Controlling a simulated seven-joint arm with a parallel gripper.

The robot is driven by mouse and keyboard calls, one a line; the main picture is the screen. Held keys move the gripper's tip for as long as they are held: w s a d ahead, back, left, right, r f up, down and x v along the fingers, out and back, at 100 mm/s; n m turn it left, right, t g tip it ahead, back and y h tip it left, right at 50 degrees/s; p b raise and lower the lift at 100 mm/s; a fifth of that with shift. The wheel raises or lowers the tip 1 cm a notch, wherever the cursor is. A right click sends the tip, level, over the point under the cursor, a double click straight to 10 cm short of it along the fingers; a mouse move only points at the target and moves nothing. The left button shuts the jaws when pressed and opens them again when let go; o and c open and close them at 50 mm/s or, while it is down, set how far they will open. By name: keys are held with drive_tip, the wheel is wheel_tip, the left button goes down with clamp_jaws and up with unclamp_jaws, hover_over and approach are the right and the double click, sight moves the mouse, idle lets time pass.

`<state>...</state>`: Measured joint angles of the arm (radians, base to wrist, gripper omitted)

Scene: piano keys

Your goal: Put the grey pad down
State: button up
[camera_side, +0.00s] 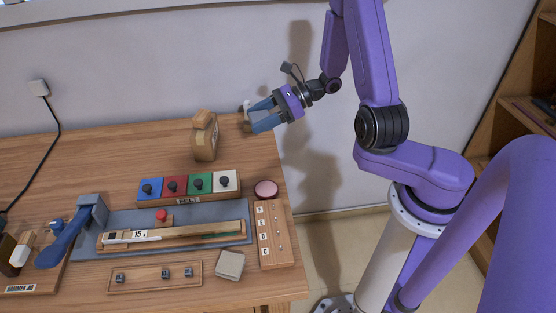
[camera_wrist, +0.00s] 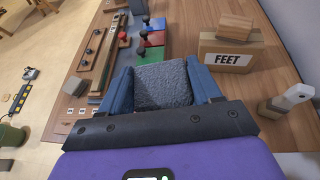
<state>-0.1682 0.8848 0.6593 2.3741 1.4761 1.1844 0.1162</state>
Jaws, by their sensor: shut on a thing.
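The grey pad (camera_wrist: 163,85) is a rough-textured, roughly square piece held between the two blue fingers of my gripper (camera_wrist: 165,88) in the wrist view. My gripper (camera_side: 260,116) is shut on it and appears to be above the back right of the table, right of the wooden FEET box (camera_side: 205,138). In the side view the fingers mostly hide the pad. A wooden strip with a white end marked 15 (camera_side: 140,236) lies in a tray on a grey-blue mat (camera_side: 120,217).
Blue, red, green and white squares with dark knobs (camera_side: 188,187) line a wooden rack. A pink round dish (camera_side: 265,188), lettered board (camera_side: 272,240) and pale block (camera_side: 230,264) are at the right. A blue lever (camera_side: 70,237) stands left. Bare table (camera_side: 150,155) lies behind.

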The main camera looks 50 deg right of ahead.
drive_tip(key=shift+s+r, duration=0.3)
drive_tip(key=shift+s, duration=0.55)
drive_tip(key=w+a+f+m+t+h, duration=0.1)
drive_tip(key=w+a+m+t+h, duration=0.1)
drive_tip(key=w+a, duration=0.55)
drive_tip(key=m+t+h, duration=0.2)
drive_tip(key=m+h, duration=0.2)
hover_over(162, 170)
drive_tip(key=f, duration=1.1)
drive_tip(key=shift+d+f, duration=0.1)
drive_tip(key=shift+d, duration=0.1)
drive_tip(key=shift+f, duration=0.2)
drive_tip(key=shift+w+f, duration=0.15)
drive_tip(key=shift+f, duration=1.4)
drive_tip(key=shift+f, duration=0.65)
drive_tip(key=o, duration=0.8)
drive_tip(key=shift+a+f+y, duration=0.1)
drive_tip(key=shift+a+y, duration=0.05)
drive_tip(key=shift+y, duration=0.15)
drive_tip(key=shift+c, duration=0.2)
